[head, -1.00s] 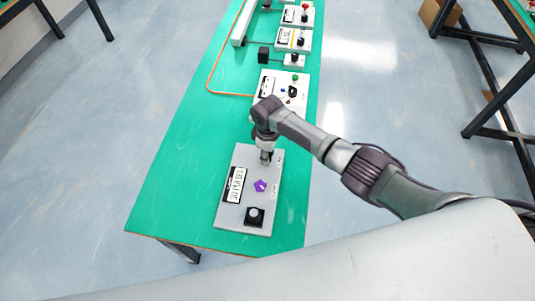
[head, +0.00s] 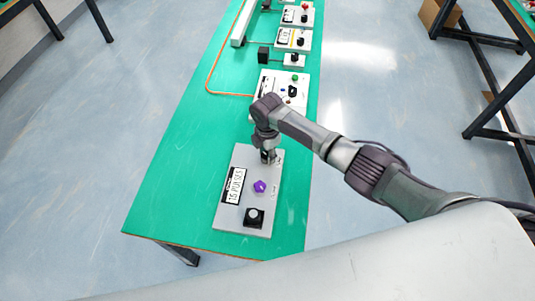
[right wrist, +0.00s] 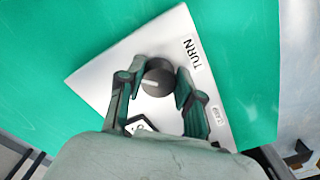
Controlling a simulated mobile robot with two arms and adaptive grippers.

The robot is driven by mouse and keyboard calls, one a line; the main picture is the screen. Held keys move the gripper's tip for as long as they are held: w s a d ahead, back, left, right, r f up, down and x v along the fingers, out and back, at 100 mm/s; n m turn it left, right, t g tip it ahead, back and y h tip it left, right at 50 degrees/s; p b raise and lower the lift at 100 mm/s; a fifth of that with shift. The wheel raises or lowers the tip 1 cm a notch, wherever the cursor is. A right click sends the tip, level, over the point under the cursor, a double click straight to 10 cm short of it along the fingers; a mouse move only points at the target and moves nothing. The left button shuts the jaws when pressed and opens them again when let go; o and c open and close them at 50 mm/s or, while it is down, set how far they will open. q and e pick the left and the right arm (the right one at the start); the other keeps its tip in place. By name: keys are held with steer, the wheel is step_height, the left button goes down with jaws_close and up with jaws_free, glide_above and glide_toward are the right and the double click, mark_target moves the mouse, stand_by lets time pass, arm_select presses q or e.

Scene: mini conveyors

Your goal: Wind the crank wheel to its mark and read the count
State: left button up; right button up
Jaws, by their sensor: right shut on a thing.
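A light grey panel (head: 228,212) lies on the green table. It carries a white display (head: 234,186) with small text that seems to read "15 PULSES", a purple faceted piece (head: 260,187), and a black square base with a grey round top (head: 254,216). My right gripper (head: 268,159) points down at the panel's far end. In the right wrist view, the right gripper (right wrist: 157,84) is shut on a dark round knob (right wrist: 157,77) with a white pointer line, beside the word "TURN" (right wrist: 194,54). My left gripper is not in view.
Beyond it on the table (head: 165,195) stand another white panel (head: 265,78) with small controls and several further devices. A orange-brown cord (head: 215,91) runs along the table's left side. The table is bare left of the grey panel.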

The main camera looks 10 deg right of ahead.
mark_target(266, 154)
steer(key=n+b, duration=0.1)
steer(key=n, duration=0.3)
steer(key=shift+w+a+n, duration=0.1)
steer(key=shift+n, duration=0.2)
steer(key=shift+n+b, duration=0.75)
steer(key=shift+n, duration=1.55)
steer(key=shift+a, duration=0.1)
steer(key=o, duration=1.2)
steer(key=shift+c, duration=0.2)
step_height(266, 154, up, 12)
